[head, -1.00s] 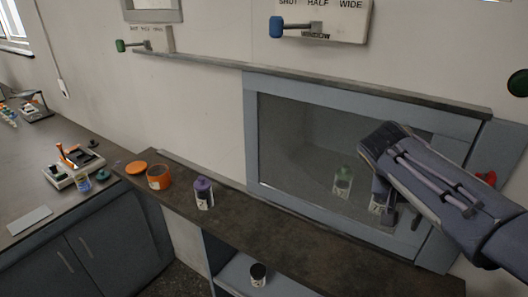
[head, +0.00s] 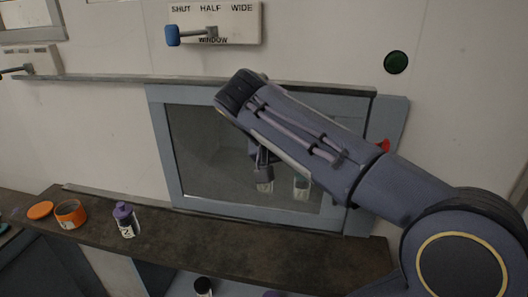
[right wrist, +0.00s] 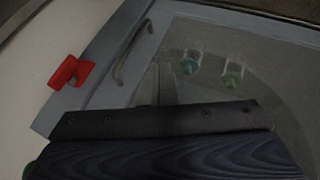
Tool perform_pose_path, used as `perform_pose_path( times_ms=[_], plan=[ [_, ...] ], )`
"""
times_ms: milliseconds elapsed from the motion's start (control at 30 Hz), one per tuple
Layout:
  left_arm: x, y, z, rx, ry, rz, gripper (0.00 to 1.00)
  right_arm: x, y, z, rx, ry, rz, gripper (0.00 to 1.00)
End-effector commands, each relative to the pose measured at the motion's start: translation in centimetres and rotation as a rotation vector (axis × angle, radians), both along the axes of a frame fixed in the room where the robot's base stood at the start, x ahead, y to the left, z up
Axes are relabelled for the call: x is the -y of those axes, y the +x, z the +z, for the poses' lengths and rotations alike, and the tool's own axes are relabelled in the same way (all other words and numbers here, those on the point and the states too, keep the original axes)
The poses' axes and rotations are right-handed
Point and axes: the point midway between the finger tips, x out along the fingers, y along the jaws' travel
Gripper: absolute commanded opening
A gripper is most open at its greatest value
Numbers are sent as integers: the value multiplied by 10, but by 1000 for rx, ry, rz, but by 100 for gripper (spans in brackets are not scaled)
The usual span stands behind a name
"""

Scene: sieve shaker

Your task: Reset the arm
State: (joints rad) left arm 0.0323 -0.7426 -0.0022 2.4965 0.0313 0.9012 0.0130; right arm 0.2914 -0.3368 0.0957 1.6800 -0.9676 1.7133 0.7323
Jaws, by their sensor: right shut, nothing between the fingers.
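My right arm comes in from the right of the head view and crosses in front of the grey-framed window (head: 163,150). My right gripper (head: 263,172) hangs below the wrist, in front of the glass. It is shut and empty. In the right wrist view the gripper (right wrist: 163,85) shows dimly against the glass, beside a metal handle (right wrist: 132,52) on the frame. My left gripper is not in view.
Behind the glass stand two bottles, one clear in the head view (head: 302,188). A red knob (right wrist: 70,72) sits beside the frame. On the dark ledge (head: 210,250) stand an orange jar (head: 70,214) and a purple-capped bottle (head: 126,221). A SHUT/HALF/WIDE lever panel (head: 235,22) is above.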

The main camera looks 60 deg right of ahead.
Motion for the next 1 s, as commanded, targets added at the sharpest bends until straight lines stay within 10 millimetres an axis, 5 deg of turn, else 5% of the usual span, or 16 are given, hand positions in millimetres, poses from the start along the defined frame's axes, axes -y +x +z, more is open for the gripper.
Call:
perform_pose_path(
  times_ms=[233, 367, 600, 800, 1000],
  plan=[
    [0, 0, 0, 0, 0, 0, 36, -2, 1, -2, 1, 8, 13, 0],
    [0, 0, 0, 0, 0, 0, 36, -25, 9, -28, 16, 97, 157, 0],
    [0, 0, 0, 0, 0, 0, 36, -145, 27, -123, 174, 451, 705, 0],
    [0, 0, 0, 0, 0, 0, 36, -239, 23, -170, 389, 656, 996, 0],
    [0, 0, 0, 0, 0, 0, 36, -272, 19, -182, 493, 717, 1078, 0]
  ],
)
